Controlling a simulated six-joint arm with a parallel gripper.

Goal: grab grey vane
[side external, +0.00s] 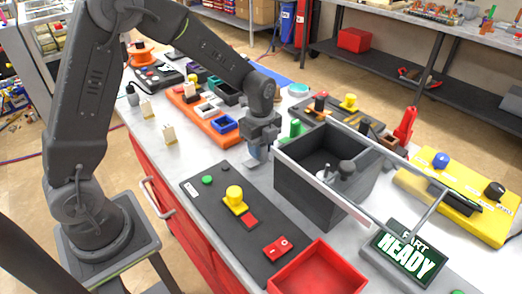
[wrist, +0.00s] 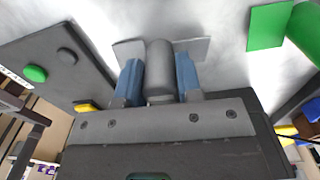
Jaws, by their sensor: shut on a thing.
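The grey vane (wrist: 159,72) is in the wrist view, with a round grey body in the middle and a light flat plate showing on each side. My gripper (wrist: 158,78) has one blue finger on each side of the round body and is shut on it. In the side external view, my gripper (side external: 256,158) points down at the pale bench top, between the orange tray and the dark grey box. The grey vane cannot be made out clearly there. I cannot tell whether it touches the bench.
A green part (wrist: 268,27) lies right of the grey vane; it also shows in the side external view (side external: 295,129). The dark grey box (side external: 308,185) stands close right. An orange tray (side external: 200,115) lies behind left, a dark control panel (side external: 215,196) in front.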

